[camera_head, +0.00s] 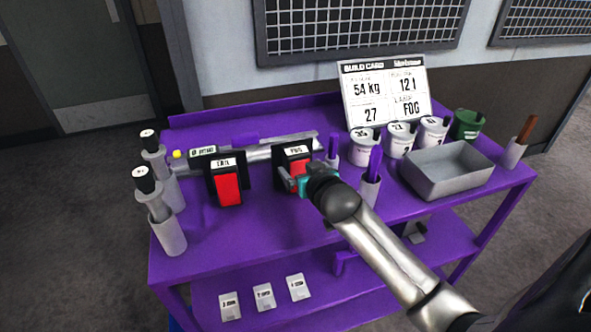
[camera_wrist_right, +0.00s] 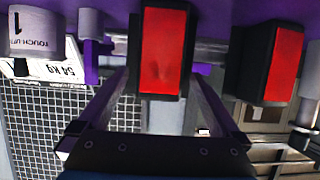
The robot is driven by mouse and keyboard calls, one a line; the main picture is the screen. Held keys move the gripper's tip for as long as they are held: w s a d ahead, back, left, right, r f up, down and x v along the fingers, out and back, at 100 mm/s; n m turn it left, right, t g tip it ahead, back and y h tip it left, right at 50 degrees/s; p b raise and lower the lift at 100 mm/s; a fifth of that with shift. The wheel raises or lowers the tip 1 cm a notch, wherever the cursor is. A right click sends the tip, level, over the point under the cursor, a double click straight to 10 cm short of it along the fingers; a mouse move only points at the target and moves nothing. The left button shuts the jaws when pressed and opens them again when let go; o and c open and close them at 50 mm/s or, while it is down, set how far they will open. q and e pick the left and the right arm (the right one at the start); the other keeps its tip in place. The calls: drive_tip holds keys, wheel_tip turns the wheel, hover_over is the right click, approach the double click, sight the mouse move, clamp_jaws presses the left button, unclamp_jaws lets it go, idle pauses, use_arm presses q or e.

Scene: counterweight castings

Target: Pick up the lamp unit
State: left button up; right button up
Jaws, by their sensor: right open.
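Two black lamp units with red faces stand on the purple cart top. The left lamp unit (camera_head: 229,187) stands clear of my arm. My right gripper (camera_head: 290,181) is at the front of the other lamp unit (camera_head: 296,157) and partly covers its red face. In the right wrist view this lamp unit (camera_wrist_right: 163,52) lies between the two spread fingers of my right gripper (camera_wrist_right: 162,80), with the other lamp unit (camera_wrist_right: 266,62) to the right. The jaws are open; contact cannot be told. The small labels are too blurred to read surely. My left gripper is out of view.
A grey tray (camera_head: 447,186), white tubs (camera_head: 399,141) and a build card (camera_head: 386,92) are at the right and back. A cup with a purple tool (camera_head: 370,187) stands near my right wrist. Grey cylinders (camera_head: 168,233) stand at the left. The front middle is clear.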

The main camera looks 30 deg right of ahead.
drive_tip(key=shift+x, duration=1.2)
clamp_jaws()
drive_tip(key=shift+r, duration=0.1)
